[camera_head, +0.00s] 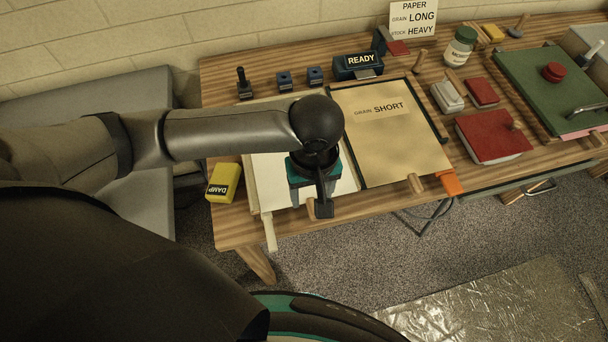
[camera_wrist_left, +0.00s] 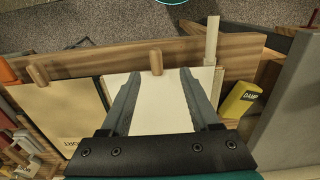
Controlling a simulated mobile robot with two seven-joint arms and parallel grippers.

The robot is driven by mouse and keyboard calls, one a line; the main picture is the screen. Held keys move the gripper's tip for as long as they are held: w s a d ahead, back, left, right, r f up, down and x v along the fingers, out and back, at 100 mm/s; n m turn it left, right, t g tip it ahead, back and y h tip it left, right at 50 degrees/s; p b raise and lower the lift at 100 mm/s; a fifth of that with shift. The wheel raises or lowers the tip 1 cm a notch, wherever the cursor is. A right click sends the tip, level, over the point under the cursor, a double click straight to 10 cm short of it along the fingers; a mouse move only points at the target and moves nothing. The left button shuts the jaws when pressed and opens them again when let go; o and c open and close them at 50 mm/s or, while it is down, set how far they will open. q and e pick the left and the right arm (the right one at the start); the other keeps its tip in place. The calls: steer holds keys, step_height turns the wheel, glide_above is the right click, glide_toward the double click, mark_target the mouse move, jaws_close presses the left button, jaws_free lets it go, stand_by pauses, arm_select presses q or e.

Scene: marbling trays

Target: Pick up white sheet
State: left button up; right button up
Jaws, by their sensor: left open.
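The white sheet (camera_head: 270,178) lies flat on the left part of the wooden table, partly hidden by my left arm and gripper. In the left wrist view the white sheet (camera_wrist_left: 160,112) shows between and beyond the two fingers. My left gripper (camera_head: 311,200) is over the sheet, pointing down near its front edge. Its fingers (camera_wrist_left: 160,75) are spread with nothing held between them. I cannot tell how high the fingertips are above the sheet. My right gripper is in neither view.
A tan board marked GRAIN SHORT (camera_head: 388,130) lies right of the sheet. A yellow DAMP block (camera_head: 223,182) sits left of it. Wooden pegs stand along the table's front edge (camera_head: 330,213). A blue READY block (camera_head: 358,66) and small blue blocks (camera_head: 285,81) stand behind.

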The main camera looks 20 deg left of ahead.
mark_target(311, 212)
arm_select(q)
step_height(311, 212, down, 3)
steer(key=shift+r, duration=0.15)
steer(key=shift+f+b, duration=0.3)
steer(key=shift+f, duration=0.15)
steer(key=f, duration=0.3)
steer(key=f+b, duration=0.1)
steer(key=shift+w+d+f, duration=0.1)
steer(key=shift+d+f, duration=0.25)
steer(key=shift+f, duration=0.05)
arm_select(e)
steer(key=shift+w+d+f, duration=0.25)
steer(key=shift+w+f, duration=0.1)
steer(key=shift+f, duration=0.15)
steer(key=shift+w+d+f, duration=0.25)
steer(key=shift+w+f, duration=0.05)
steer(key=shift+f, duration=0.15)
arm_select(q)
steer(key=shift+c, duration=0.4)
jaws_close()
